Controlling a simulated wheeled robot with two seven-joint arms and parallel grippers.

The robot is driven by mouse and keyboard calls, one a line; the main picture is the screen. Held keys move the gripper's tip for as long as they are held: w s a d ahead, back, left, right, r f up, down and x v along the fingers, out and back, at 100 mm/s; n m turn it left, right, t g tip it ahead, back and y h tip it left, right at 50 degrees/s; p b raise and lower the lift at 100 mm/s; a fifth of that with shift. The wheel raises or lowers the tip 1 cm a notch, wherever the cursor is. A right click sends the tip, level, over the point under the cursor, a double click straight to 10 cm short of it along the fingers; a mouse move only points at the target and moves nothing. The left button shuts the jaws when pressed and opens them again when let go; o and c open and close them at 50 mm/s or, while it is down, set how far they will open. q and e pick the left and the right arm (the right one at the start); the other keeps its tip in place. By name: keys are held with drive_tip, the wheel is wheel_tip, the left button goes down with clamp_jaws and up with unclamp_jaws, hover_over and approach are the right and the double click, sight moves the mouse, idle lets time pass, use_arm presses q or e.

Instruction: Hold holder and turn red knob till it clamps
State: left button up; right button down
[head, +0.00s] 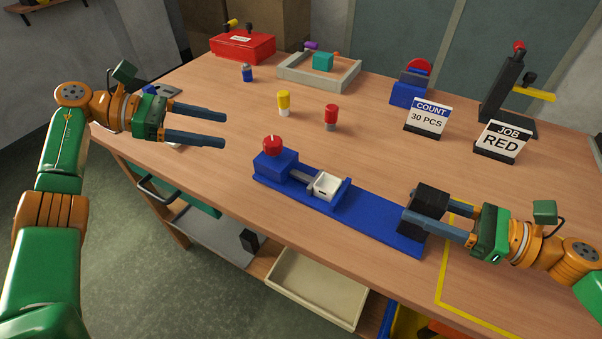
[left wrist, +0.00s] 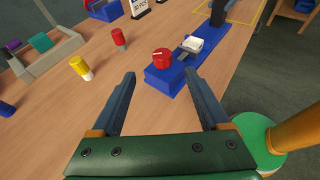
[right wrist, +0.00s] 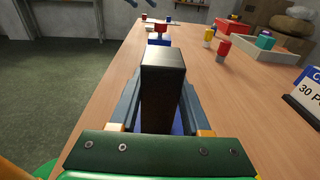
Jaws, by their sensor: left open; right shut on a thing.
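The blue holder (head: 378,224) lies along the table's front part. Its red knob (head: 272,145) sits on the blue block at its left end and also shows in the left wrist view (left wrist: 161,55). A white piece (head: 326,185) sits in the seat beside the knob block. My right gripper (head: 408,222) is shut on the black block (head: 430,201) at the holder's right end; this block fills the middle of the right wrist view (right wrist: 163,75). My left gripper (head: 225,129) is open and empty, above the table to the left of the knob and apart from it.
A yellow-and-white bottle (head: 284,102) and a red-and-grey bottle (head: 331,116) stand behind the holder. A grey tray (head: 345,84), a red box (head: 240,47) and sign cards (head: 428,117) stand further back. A yellow outline (head: 440,290) marks the right front.

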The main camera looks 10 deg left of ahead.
drive_tip(key=shift+f, duration=0.15)
use_arm(q)
drive_tip(key=w+d+r+n+t+h, duration=0.1)
drive_tip(key=w+d+r+t, duration=0.1)
drive_tip(key=w+d+t, duration=0.4)
drive_tip(key=w+d+r+t, duration=0.15)
drive_tip(key=d+t, duration=0.25)
drive_tip(key=d, duration=0.5)
drive_tip(key=n+t+y, duration=0.4)
drive_tip(key=n+y, duration=1)
drive_tip(key=y, duration=0.1)
approach(273, 137)
drive_tip(key=shift+w+d+r, duration=0.2)
drive_tip(key=shift+w+d, duration=0.05)
drive_tip(key=shift+d, duration=0.3)
drive_tip(key=shift+s+a+f+n+g+y, duration=0.1)
drive_tip(key=shift+a+f+n+g+y, duration=0.15)
drive_tip(key=shift+a+n+g+y, duration=0.05)
drive_tip(key=w, duration=0.4)
drive_tip(key=w+a, duration=0.1)
drive_tip(key=w, duration=0.6)
drive_tip(key=shift+w+a, duration=0.2)
drive_tip(key=shift+w, duration=0.1)
clamp_jaws()
unclamp_jaws()
